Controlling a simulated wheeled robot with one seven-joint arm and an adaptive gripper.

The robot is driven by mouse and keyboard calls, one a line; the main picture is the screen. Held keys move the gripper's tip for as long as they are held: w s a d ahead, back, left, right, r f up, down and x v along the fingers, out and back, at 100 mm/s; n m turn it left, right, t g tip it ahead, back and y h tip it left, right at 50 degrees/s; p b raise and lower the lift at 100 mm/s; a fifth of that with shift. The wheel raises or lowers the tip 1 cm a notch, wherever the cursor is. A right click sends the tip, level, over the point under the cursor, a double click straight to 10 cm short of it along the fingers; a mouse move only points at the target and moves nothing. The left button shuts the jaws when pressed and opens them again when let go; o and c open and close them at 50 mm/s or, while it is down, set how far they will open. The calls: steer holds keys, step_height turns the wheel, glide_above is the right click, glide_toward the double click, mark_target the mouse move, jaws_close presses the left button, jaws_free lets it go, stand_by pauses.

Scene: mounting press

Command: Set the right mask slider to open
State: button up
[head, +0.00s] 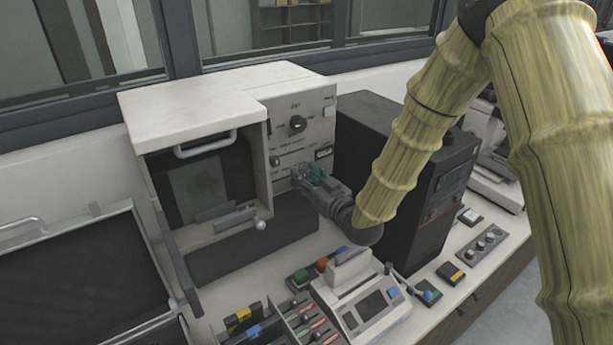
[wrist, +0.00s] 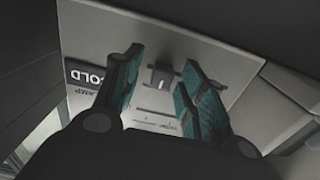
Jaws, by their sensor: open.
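The mounting press is a white cabinet (head: 215,90) with a control panel (head: 310,108) on its right side. In the wrist view, a small dark slider knob (wrist: 162,76) stands on the pale panel, between my two teal fingers but apart from them. I cannot tell whether it is the right mask slider, or its setting. My gripper (head: 306,174) is open and empty, close in front of the panel's lower part, and hides some of it. It also shows in the wrist view (wrist: 163,60).
A small white device (head: 360,300) with several coloured controls is in front.

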mark_target(273, 181)
steer(key=shift+s+r, duration=0.5)
steer(key=shift+s, duration=0.25)
steer(key=shift+c, duration=0.2)
steer(key=shift+w+f, duration=0.2)
steer(key=c, duration=0.4)
steer(key=shift+w+f, duration=0.45)
steer(key=shift+w, duration=0.15)
jaws_close()
steer(key=s+a+b, duration=0.1)
steer(key=a, duration=0.1)
steer(key=s+a+b, duration=0.1)
steer(key=s+a, duration=0.1)
steer(key=s+a+b, duration=0.1)
steer(key=a, duration=0.2)
steer(key=shift+s+r, duration=0.15)
steer(key=shift+s, duration=0.25)
